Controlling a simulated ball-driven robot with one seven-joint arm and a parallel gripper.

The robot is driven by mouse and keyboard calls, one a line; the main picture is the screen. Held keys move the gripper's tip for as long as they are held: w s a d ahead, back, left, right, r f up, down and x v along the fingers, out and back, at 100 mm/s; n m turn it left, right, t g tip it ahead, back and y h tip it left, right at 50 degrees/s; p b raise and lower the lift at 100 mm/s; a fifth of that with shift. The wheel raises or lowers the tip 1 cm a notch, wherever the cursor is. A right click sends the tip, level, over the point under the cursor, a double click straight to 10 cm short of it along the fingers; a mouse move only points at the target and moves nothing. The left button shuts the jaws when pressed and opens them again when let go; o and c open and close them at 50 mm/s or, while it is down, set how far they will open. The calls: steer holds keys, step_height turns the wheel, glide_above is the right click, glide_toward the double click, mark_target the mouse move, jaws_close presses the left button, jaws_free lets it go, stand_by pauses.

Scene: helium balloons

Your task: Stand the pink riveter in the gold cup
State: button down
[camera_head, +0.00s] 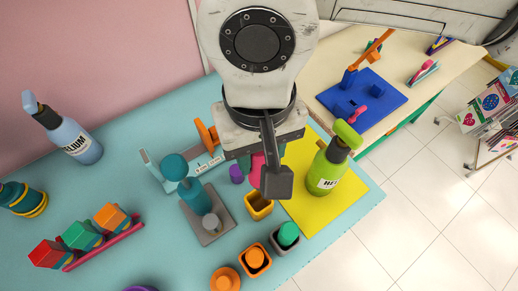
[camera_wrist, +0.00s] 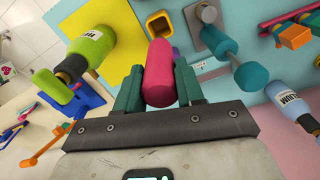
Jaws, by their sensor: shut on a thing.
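The pink riveter (camera_wrist: 160,72) is a crimson-pink rounded cylinder between the teal fingers of my gripper (camera_wrist: 158,84) in the wrist view. My gripper (camera_head: 260,165) is shut on it. In the head view only part of the riveter (camera_head: 256,172) shows, behind my dark wrist parts. The gold cup (camera_head: 260,213) is a square yellow-orange cup on the teal table, just in front of the riveter. Its inside looks empty from here. It also shows in the wrist view (camera_wrist: 153,21), beyond the riveter's far end, partly covered. The riveter looks apart from the cup and above the table.
A lime bottle (camera_head: 326,172) stands on the yellow sheet (camera_head: 305,215) to the right. A teal device on a grey plate (camera_head: 211,235) stands left of the cup. A small purple piece (camera_head: 236,174) is close by. Cups with green (camera_head: 288,233) and orange (camera_head: 255,257) pieces stand in front.

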mark_target(259, 172)
steer(key=shift+f+b, duration=2.15)
steer(key=shift+f, duration=0.2)
steer(key=shift+b, duration=0.35)
steer(key=shift+f+b, duration=0.55)
steer(key=shift+b, duration=0.25)
steer(key=shift+f+b, duration=2.25)
steer(key=shift+b, duration=1.1)
stand_by(1.2)
